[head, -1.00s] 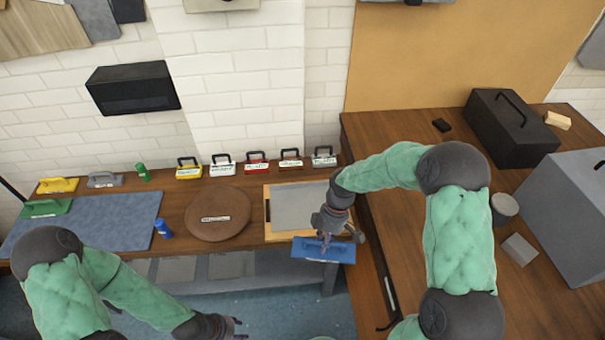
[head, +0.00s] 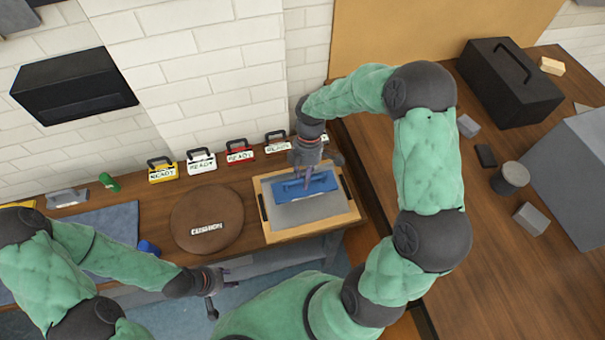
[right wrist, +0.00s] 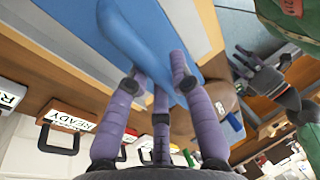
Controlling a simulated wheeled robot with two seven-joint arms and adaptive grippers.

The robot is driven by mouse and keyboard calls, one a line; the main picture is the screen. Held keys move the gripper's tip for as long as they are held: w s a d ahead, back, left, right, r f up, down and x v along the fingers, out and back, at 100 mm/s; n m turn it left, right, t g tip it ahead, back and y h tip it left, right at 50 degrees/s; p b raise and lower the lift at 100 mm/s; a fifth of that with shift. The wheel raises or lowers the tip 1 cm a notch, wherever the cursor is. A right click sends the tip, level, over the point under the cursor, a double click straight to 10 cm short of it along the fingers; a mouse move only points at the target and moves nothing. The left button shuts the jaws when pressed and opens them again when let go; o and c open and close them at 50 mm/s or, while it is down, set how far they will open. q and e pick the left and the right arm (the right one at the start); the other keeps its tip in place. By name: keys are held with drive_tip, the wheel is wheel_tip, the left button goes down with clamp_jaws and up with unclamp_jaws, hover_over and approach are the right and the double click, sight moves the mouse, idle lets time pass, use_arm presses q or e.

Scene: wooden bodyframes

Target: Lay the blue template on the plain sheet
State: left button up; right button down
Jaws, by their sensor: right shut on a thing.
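The blue template (head: 288,192) is a flat blue plate with a raised handle. It is over the far half of the plain grey sheet (head: 310,212), which lies on a light wooden board (head: 268,234). Whether the template touches the sheet I cannot tell. My right gripper (head: 307,181) is shut on the template's handle from above. The right wrist view shows its purple fingers around the blue handle (right wrist: 128,38). My left gripper (head: 228,279) is empty, with its fingers apart, in front of the bench near the brown disc.
A round brown disc (head: 207,213) with a label lies left of the board. Yellow (head: 163,174), white (head: 202,164) and red (head: 240,155) handled "READY" signs stand behind along the wall. The right bench holds a black toolbox (head: 510,88).

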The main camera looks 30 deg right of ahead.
drive_tip(key=shift+f+b, duration=1.3)
drive_tip(key=shift+f, duration=0.35)
drive_tip(key=shift+w+f+b, duration=0.1)
drive_tip(key=shift+f+b, duration=0.55)
drive_tip(key=shift+f, duration=0.55)
drive_tip(key=shift+f, duration=0.2)
drive_tip(key=c, duration=1)
unclamp_jaws()
drive_tip(key=o, duration=0.6)
drive_tip(key=shift+c, duration=0.2)
